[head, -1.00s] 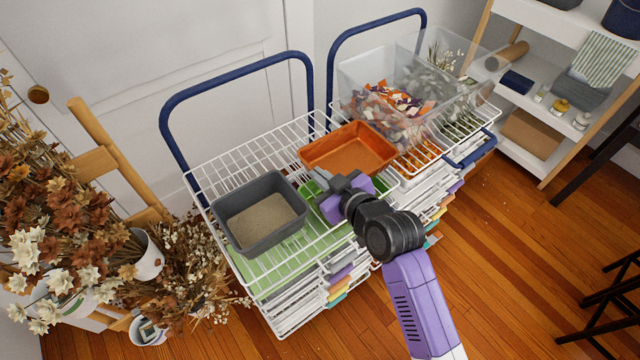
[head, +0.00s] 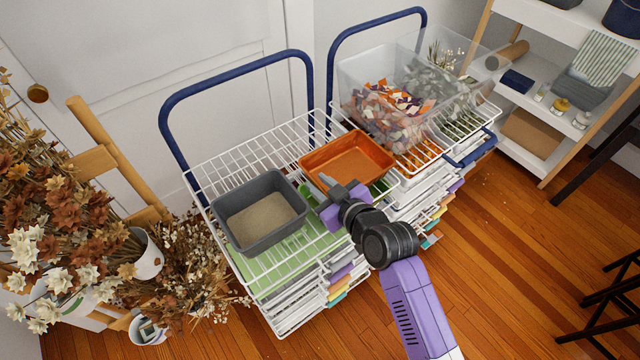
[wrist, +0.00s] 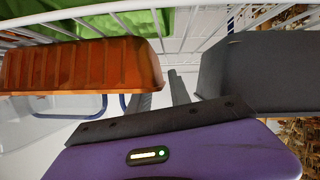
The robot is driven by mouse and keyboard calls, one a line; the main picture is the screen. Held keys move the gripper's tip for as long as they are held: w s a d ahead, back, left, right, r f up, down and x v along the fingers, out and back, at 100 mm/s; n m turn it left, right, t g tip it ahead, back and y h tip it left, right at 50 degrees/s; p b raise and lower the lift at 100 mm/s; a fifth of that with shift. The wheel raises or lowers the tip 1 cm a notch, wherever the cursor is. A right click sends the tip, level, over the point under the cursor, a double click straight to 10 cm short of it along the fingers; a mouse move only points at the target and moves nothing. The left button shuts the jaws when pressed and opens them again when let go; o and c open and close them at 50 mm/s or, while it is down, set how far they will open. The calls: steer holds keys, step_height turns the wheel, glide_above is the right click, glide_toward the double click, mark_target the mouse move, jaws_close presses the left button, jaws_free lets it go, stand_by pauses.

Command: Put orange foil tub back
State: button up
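The orange foil tub (head: 347,158) sits upright and empty on the white wire top of the cart, between the grey bin and the clear bins. It also shows at the left of the wrist view (wrist: 80,68), with its ribbed side towards me. My gripper (head: 327,186) is at the tub's near left corner, in the gap beside the grey bin (head: 262,212). In the wrist view my two fingers (wrist: 167,90) stand a little apart with nothing between them. The left finger is close to the tub's end; I cannot tell whether they touch.
The grey bin, holding tan material, stands close on the left. Clear bins (head: 400,80) with coloured scraps stand behind right. Blue handles (head: 240,75) rise at the back of the wire rack (head: 215,165). Dried flowers (head: 60,230) stand far left.

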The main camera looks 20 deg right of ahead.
steer(key=shift+r, duration=0.2)
steer(key=shift+s+d, duration=0.1)
steer(key=shift+s, duration=0.25)
steer(key=b+v, duration=0.1)
steer(key=v, duration=1)
steer(key=shift+r, duration=0.2)
steer(key=shift+s, duration=0.15)
steer(key=s+d+f+m+h, duration=0.1)
steer(key=s+d+f, duration=0.1)
steer(key=s, duration=0.5)
steer(key=s+d+f+m+h, duration=0.1)
steer(key=s+m, duration=0.1)
steer(key=s, duration=0.5)
steer(key=s+r+m, duration=0.1)
steer(key=s+r, duration=0.2)
steer(key=s, duration=0.5)
steer(key=s+r+m+t+h, duration=0.1)
steer(key=s+r, duration=0.3)
steer(key=s, duration=0.4)
steer(key=shift+a+t, duration=0.3)
